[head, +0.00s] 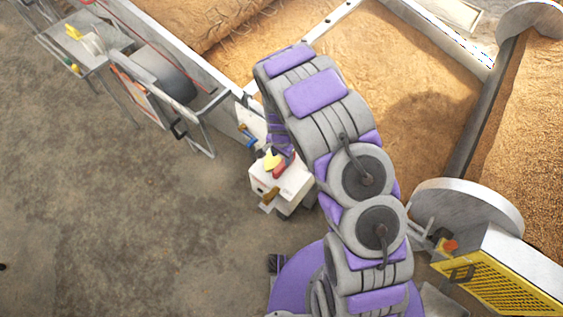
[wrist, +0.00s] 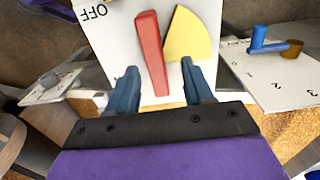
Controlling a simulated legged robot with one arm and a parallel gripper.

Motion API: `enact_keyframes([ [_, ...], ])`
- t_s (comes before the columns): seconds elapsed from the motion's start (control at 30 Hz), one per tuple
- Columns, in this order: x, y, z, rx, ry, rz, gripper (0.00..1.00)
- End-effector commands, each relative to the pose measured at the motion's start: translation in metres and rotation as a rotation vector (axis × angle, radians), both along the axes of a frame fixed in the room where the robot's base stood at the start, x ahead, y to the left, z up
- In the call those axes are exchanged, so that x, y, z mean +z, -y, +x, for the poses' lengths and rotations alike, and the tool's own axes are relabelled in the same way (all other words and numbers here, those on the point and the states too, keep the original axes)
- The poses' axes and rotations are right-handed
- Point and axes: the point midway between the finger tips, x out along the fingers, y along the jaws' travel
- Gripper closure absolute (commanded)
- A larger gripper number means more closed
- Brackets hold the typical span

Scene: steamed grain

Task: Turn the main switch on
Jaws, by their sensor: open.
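The main switch looks like a red lever (wrist: 150,50) on the face of a white box (wrist: 118,40), with a yellow sector (wrist: 187,37) beside it on the right. An upside-down "OFF" label shows at the box's upper left in the wrist view. In the head view the white box (head: 291,184) stands below the end of my arm, with the red lever (head: 279,171) on top. My gripper (wrist: 159,68) is open, its two blue fingers on either side of the lever's lower end. Contact with the lever cannot be told. The arm partly hides the box in the head view.
A panel (wrist: 285,85) with a blue knob and a brown knob lies right of the box in the wrist view. A grain bed (head: 400,70) fills the back. A yellow grille unit (head: 500,275) stands at lower right. Bare floor (head: 120,210) is clear at left.

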Motion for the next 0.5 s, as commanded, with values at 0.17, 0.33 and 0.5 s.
enact_keyframes([
  [0.17, -0.029, 0.004, -0.001, -0.001, -0.001, 0.003, 0.49],
  [0.33, -0.043, 0.001, -0.001, -0.002, -0.001, -0.001, 0.49],
  [0.5, -0.046, -0.001, 0.000, -0.001, 0.000, -0.003, 0.49],
])
